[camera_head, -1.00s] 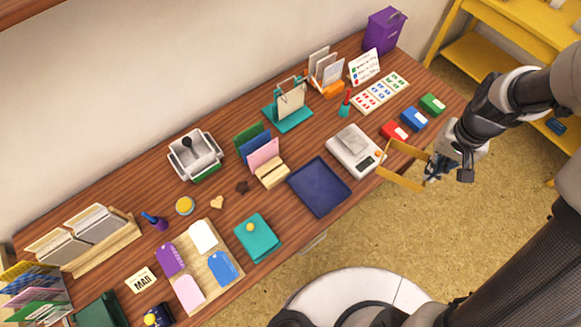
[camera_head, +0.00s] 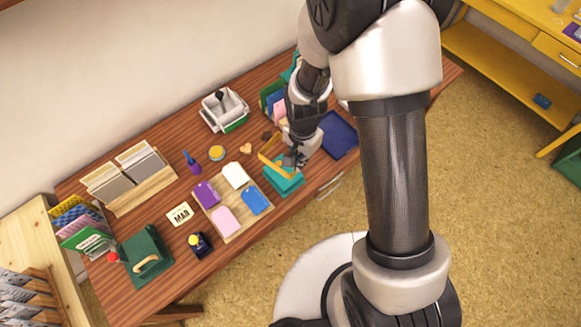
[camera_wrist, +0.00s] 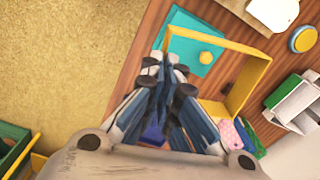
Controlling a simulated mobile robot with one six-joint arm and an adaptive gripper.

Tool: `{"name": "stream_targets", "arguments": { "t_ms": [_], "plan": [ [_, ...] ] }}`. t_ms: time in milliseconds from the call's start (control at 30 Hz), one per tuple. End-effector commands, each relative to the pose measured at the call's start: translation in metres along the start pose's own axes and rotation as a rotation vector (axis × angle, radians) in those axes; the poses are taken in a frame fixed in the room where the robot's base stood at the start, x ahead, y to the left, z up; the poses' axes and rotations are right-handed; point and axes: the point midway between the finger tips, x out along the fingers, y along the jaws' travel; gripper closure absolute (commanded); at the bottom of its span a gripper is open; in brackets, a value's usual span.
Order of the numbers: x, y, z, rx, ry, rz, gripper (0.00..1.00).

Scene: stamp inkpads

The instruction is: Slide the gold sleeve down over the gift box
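The gold sleeve (camera_head: 272,148), an open rectangular band, is held in the air by my gripper (camera_head: 290,160). The teal gift box (camera_head: 284,184) is on the table near its front edge, below the sleeve and partly covered by my gripper in the head view. In the wrist view, the gift box (camera_wrist: 185,38) with its round yellow knob (camera_wrist: 206,57) shows past my fingertips (camera_wrist: 165,68), and the sleeve (camera_wrist: 246,75) extends to their right. The sleeve looks offset from the box, not around it. The fingers' contact with the sleeve is partly hidden.
A wooden board with coloured tags (camera_head: 229,227) lies left of the box. A navy tray (camera_head: 340,137) is to the right, partly behind my arm. A yellow tin (camera_head: 217,153) and a wooden heart (camera_head: 246,148) lie behind. My arm hides the table's right part.

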Motion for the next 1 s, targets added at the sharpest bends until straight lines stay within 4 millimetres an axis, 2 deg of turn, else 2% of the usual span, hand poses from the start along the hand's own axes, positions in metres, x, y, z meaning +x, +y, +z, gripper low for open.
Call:
{"name": "stream_targets", "arguments": {
  "t_ms": [100,300,733,1000],
  "plan": [
    [0.014,-0.001,0.016,0.134,-0.001,0.001,1.00],
    [0.023,-0.002,0.024,0.231,0.002,-0.003,1.00],
    [0.023,-0.002,0.025,0.232,0.002,-0.011,1.00],
    [0.038,-0.002,0.025,0.231,0.002,-0.010,1.00]
  ]
}}
